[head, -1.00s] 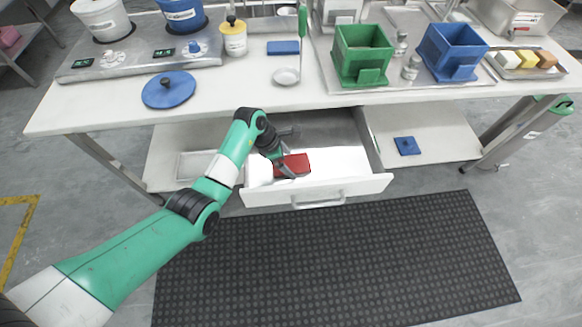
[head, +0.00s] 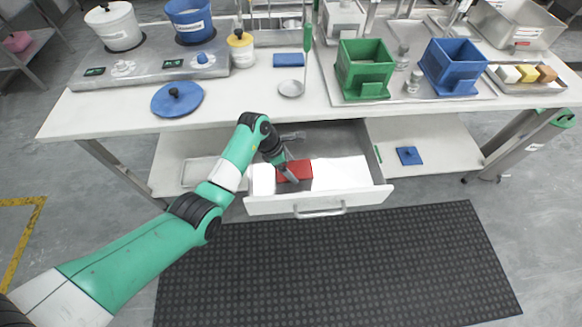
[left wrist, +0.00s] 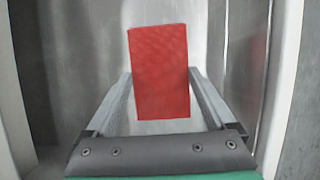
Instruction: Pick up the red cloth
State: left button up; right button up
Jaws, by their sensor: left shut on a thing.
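The red cloth (head: 301,169) is a folded, block-like piece in the open drawer (head: 350,201) under the table. My left gripper (head: 287,173) reaches down into the drawer and is shut on the cloth. In the left wrist view the cloth (left wrist: 160,72) stands between the two grey fingers (left wrist: 160,84), one along each side. I cannot tell whether the cloth is clear of the drawer floor. My right gripper is not in view.
The drawer's front wall and side walls stand close around the gripper. The tabletop (head: 240,108) above carries a blue lid (head: 165,102), a ladle, a green box (head: 365,66) and a blue box (head: 452,64). A blue square piece (head: 409,155) lies on the lower shelf.

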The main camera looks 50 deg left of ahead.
pick_arm(q)
jog(key=s+d+r+p, duration=0.7)
jog(key=s+r+p, duration=0.3)
jog(key=s, duration=0.2)
jog(key=shift+d+r, duration=0.25)
jog(key=shift+r, duration=0.1)
